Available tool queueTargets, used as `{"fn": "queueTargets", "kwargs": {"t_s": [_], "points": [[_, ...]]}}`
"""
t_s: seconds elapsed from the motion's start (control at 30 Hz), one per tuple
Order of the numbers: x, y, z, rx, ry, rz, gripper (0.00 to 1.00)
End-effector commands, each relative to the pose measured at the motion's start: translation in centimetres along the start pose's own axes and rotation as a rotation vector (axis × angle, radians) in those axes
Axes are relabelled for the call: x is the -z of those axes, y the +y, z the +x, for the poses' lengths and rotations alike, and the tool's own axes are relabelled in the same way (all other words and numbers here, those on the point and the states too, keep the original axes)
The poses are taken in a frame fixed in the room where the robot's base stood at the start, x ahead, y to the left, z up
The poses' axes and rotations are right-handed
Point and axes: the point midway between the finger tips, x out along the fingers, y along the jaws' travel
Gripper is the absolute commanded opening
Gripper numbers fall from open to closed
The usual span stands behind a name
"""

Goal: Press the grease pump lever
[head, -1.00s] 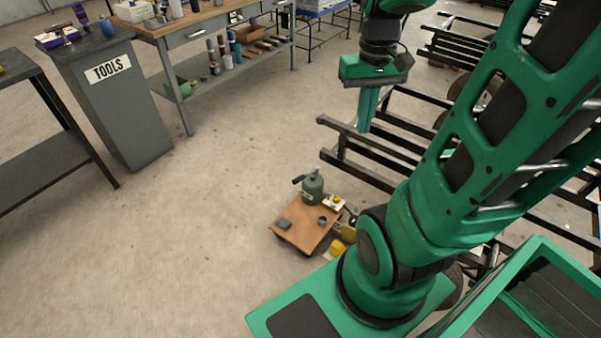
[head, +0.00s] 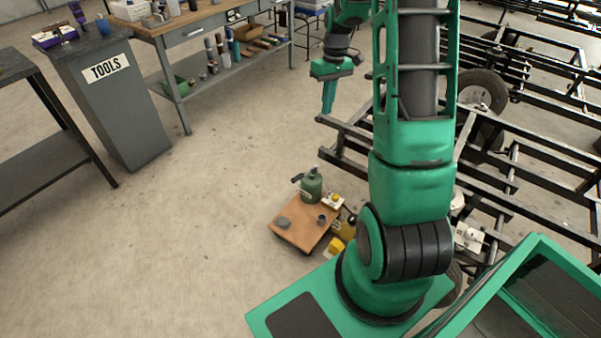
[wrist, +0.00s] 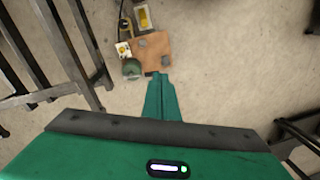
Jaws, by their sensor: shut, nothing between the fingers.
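The grease pump (head: 311,187) is a green canister standing on a low wooden dolly (head: 283,238) on the floor. Its dark lever (head: 297,178) sticks out to the left near the top. In the wrist view the green pump (wrist: 131,68) shows from above, just left of the fingertips, and the dolly (wrist: 156,58) is beyond them. My gripper (head: 327,110) points down, shut and empty, high above and behind the pump in the head view. It also shows in the wrist view (wrist: 160,78), where its fingertips overlap the dolly's near edge and may hide part of the lever.
A black steel frame (head: 345,150) lies right of the dolly. A yellow item (head: 335,247) and a white box (head: 333,201) are beside the pump and dolly. A workbench (head: 180,92) and a TOOLS cabinet (head: 112,115) stand at the left. The floor left of the dolly is clear.

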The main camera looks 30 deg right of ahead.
Motion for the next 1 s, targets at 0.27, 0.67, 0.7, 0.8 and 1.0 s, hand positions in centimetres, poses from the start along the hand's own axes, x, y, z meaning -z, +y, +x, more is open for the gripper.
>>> {"fn": "queueTargets", "kwargs": {"t_s": [0.27,0.67,0.7,0.8,1.0], "points": [[4.9,2.6,6.5,0.064,0.01,-0.099,0.0],[10.2,5.5,16.9,0.169,0.059,-0.23,0.0],[10.6,5.7,18.1,0.181,0.066,-0.241,0.0],[11.4,6.3,20.8,0.207,0.084,-0.269,0.0],[12.6,7.0,25.4,0.252,0.121,-0.312,0.0]]}}
